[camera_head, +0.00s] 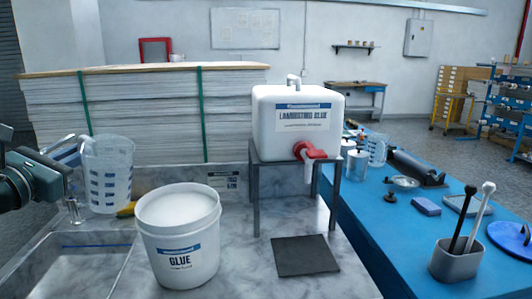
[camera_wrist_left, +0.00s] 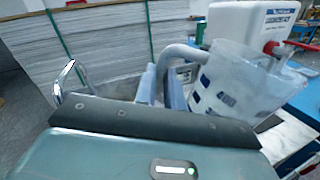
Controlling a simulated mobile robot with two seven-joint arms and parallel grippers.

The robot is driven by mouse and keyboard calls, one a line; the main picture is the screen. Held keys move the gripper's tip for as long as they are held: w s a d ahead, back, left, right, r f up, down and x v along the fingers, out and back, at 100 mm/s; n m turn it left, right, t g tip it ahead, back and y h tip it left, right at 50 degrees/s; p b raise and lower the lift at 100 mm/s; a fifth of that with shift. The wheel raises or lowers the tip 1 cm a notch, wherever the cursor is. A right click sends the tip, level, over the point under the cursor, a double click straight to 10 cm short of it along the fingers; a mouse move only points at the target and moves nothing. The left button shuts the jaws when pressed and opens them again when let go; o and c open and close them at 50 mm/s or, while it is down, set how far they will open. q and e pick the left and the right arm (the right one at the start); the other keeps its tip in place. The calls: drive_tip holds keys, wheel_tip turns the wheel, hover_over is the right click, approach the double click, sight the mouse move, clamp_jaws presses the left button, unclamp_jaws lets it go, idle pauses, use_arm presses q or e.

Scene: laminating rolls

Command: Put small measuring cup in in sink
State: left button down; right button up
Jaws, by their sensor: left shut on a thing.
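A clear measuring cup (camera_head: 108,180) with blue markings is in my left gripper (camera_head: 72,150), at the left of the head view. The left wrist view shows the cup (camera_wrist_left: 240,88) upright or slightly tilted, with its handle between the fingers of the left gripper (camera_wrist_left: 163,84). The cup is held up near the back right of the sink (camera_head: 75,270), whose basin is at the lower left of the head view. My right gripper is not in view.
A glue bucket (camera_head: 180,245) stands right of the sink. A metal faucet (camera_head: 73,210) rises behind the basin. A glue tank (camera_head: 297,115) sits on a stand over a dark mat (camera_head: 305,256). Another measuring cup (camera_head: 377,150) is on the blue table (camera_head: 385,225).

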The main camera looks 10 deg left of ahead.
sight(96, 187)
use_arm(q)
drive_tip(key=d+f, duration=0.1)
drive_tip(key=f, duration=0.1)
drive_tip(key=s+d+f, duration=0.1)
drive_tip(key=d, duration=0.1)
drive_tip(key=d+f, duration=0.1)
drive_tip(key=f, duration=0.1)
drive_tip(key=shift+s+d+f, duration=0.2)
drive_tip(key=shift+d+f, duration=0.05)
drive_tip(key=shift+f, duration=0.05)
drive_tip(key=s+d+f+p, duration=0.1)
drive_tip(key=s+d+f, duration=0.3)
drive_tip(key=d+f, duration=0.5)
drive_tip(key=s+d+f+y+p, duration=0.1)
drive_tip(key=s+d+f, duration=0.4)
drive_tip(key=d+f, duration=0.4)
drive_tip(key=shift+s+f+n+y, duration=0.25)
drive_tip(key=shift+f+n+y, duration=0.05)
drive_tip(key=shift+n, duration=0.1)
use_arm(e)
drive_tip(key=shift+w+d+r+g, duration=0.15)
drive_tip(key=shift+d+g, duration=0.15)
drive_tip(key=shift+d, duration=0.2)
use_arm(q)
drive_tip(key=shift+a, duration=0.1)
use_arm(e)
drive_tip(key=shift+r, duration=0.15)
